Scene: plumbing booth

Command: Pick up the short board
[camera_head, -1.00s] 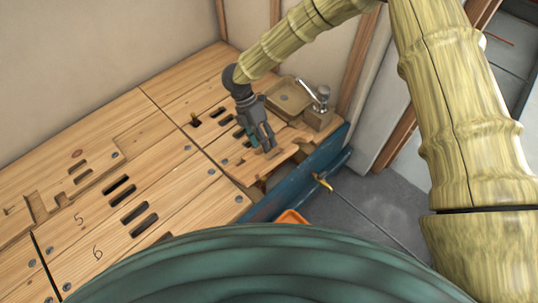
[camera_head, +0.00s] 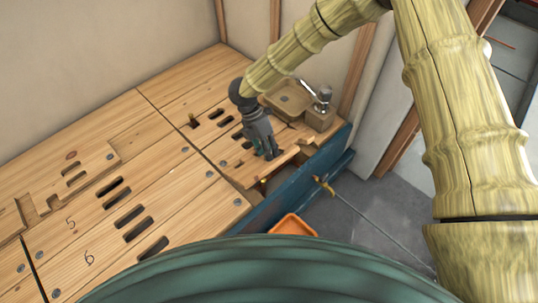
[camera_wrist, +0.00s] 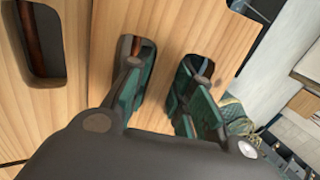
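The short board (camera_head: 233,172) is a light wooden piece with slots, lying at the right end of the bench near the blue front edge. My gripper (camera_head: 268,156) reaches down onto it from above. In the wrist view the board (camera_wrist: 167,60) has two dark slots side by side. The green-padded fingers of my gripper (camera_wrist: 160,100) are apart and reach into these slots, one finger in each. A strip of wood lies between them. The fingertips are partly hidden, and I cannot tell if the pads press on the strip.
Longer slotted boards (camera_head: 110,225) fill the bench to the left. A small sink with a tap (camera_head: 322,97) stands just behind my gripper. A blue beam (camera_head: 290,190) runs along the front, with an orange container (camera_head: 292,225) below. The grey floor at right is open.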

